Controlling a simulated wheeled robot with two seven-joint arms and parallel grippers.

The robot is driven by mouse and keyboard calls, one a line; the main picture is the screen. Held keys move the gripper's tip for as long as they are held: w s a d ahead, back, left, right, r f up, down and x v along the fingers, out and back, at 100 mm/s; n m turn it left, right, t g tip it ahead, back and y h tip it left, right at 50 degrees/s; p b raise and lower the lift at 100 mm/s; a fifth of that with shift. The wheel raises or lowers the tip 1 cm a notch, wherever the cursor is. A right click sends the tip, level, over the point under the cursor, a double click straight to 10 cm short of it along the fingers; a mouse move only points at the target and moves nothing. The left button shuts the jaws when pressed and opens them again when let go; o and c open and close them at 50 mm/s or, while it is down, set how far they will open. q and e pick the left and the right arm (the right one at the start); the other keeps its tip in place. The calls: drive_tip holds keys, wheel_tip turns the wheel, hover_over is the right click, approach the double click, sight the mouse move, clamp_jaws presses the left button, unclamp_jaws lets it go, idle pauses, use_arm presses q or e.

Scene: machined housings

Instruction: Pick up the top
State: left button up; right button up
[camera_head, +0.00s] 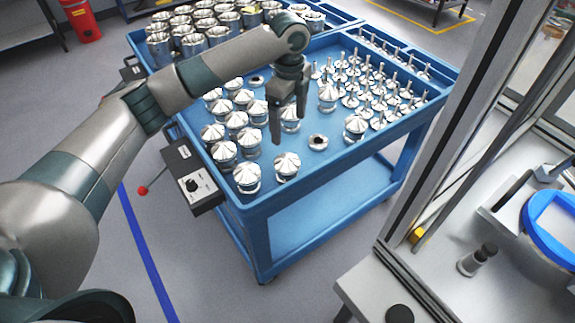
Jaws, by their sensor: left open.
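Several shiny metal tops with cone-shaped caps stand on the blue cart, mostly in its front left part. One top (291,121) is just behind my left gripper (289,127) and partly hidden by its fingers. My left gripper points down with its fingers apart; I cannot tell whether they are around this top or only in front of it. Another top (287,167) stands near the cart's front edge, and one (355,128) stands farther right. My right gripper is not in view.
The blue cart (262,214) has raised rims. Metal cups (219,37) fill its back left, and small stemmed parts (378,88) crowd its right. A low ring-like part (318,142) lies near the front. A framed machine (460,130) stands at right.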

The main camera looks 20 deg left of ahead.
sight(288, 159)
use_arm(q)
wheel_tip(288, 159, down, 10)
drive_tip(key=p, duration=0.3)
drive_tip(key=shift+s+f, duration=0.15)
drive_tip(key=shift+f, duration=0.4)
drive_tip(key=shift+p, duration=0.3)
drive_tip(key=shift+s+f+p, duration=0.15)
drive_tip(key=shift+f+p, duration=0.4)
wheel_tip(288, 159, down, 3)
drive_tip(key=shift+s+p, duration=0.1)
drive_tip(key=shift+p, duration=0.65)
drive_tip(key=shift+f, duration=0.6)
